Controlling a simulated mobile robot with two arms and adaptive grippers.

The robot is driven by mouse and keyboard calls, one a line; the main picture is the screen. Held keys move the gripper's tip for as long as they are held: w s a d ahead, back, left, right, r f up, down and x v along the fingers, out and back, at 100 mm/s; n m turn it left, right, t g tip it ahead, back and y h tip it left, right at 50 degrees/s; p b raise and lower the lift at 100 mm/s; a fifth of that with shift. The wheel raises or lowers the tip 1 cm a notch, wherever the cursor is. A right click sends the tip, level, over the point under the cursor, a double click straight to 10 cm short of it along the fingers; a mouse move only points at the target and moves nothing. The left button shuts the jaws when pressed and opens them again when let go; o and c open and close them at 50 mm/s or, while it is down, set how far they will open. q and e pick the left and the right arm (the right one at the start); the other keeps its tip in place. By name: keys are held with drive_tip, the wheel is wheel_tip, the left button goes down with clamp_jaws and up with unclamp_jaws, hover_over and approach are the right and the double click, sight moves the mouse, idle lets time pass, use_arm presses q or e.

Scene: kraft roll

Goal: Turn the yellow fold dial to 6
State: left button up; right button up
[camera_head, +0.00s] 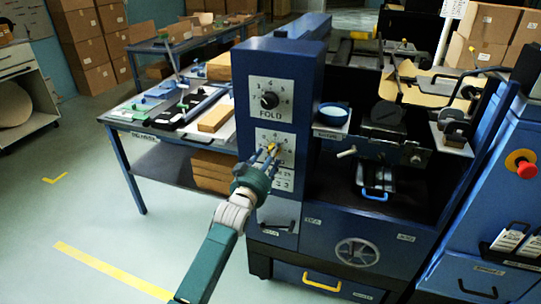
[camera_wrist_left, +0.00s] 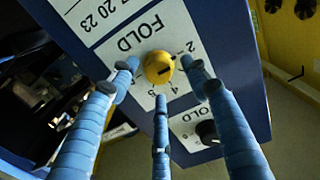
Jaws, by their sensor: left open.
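The yellow fold dial (camera_head: 272,148) sits on a white plate with printed numbers on the front of the blue machine column. It also shows in the left wrist view (camera_wrist_left: 158,67), with a dark mark on its face; I cannot tell for sure which number the mark points at. My left gripper (camera_head: 265,160) is in front of the dial. In the left wrist view its three blue fingers (camera_wrist_left: 159,78) are spread around the dial, two at the sides and one below it in the picture. The fingers are open; whether any fingertip touches the dial is unclear. My right gripper is not in view.
A black dial (camera_head: 269,100) on its own numbered plate sits above the yellow one. A red emergency button (camera_head: 525,168) is at the far right. A workbench (camera_head: 150,124) with tools stands left; the floor before it is clear.

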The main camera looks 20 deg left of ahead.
use_arm(q)
drive_tip(key=shift+w, duration=0.5)
drive_tip(key=c, duration=1.1)
drive_tip(key=shift+c, duration=0.2)
